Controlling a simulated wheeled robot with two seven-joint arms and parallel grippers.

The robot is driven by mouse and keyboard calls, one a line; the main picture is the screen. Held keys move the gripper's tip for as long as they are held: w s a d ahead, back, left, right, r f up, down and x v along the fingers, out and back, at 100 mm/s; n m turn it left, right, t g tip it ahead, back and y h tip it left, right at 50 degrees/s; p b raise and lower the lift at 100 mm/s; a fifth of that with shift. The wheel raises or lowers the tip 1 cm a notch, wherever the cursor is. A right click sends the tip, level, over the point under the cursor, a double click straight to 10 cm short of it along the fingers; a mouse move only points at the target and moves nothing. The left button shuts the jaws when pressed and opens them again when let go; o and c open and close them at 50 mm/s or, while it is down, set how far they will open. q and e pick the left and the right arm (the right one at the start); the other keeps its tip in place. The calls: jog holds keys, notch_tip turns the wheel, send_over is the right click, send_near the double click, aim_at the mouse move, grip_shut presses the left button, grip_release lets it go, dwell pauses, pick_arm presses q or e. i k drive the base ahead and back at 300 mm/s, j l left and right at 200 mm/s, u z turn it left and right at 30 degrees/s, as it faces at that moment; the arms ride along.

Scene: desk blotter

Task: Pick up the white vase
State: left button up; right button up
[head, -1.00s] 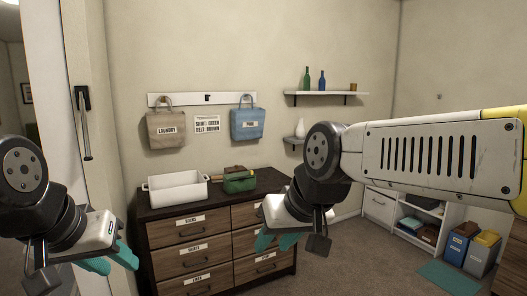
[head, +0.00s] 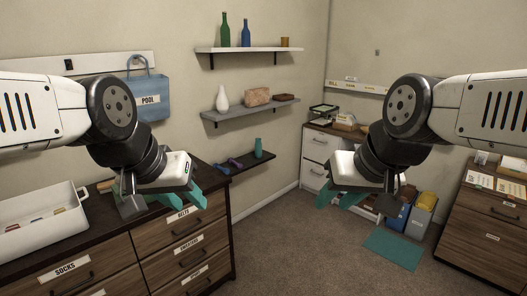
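The white vase (head: 222,97) stands upright on the left part of the middle grey wall shelf (head: 247,111), left of a pinkish-brown block-like object (head: 257,97). My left gripper (head: 186,200) is in front of the dresser, below and left of the vase in the picture and well apart from it. Its teal fingers are spread and nothing shows between them. My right gripper (head: 340,197) is over the open floor, to the right of the vase in the picture, also with its teal fingers apart and empty.
The upper shelf (head: 265,49) holds green and blue bottles (head: 225,31) and an amber cup. A lower dark shelf (head: 240,164) holds a teal vase (head: 258,147). The labelled dresser (head: 110,245) stands front left, with a white bin (head: 75,223).

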aim_at(222, 103)
jog(key=i+j+z, duration=0.1)
jog(key=i+z, duration=0.3)
jog(key=i, duration=0.9)
jog(key=i+l+u, duration=0.15)
jog(key=i+u, duration=0.3)
jog(key=i, duration=0.25)
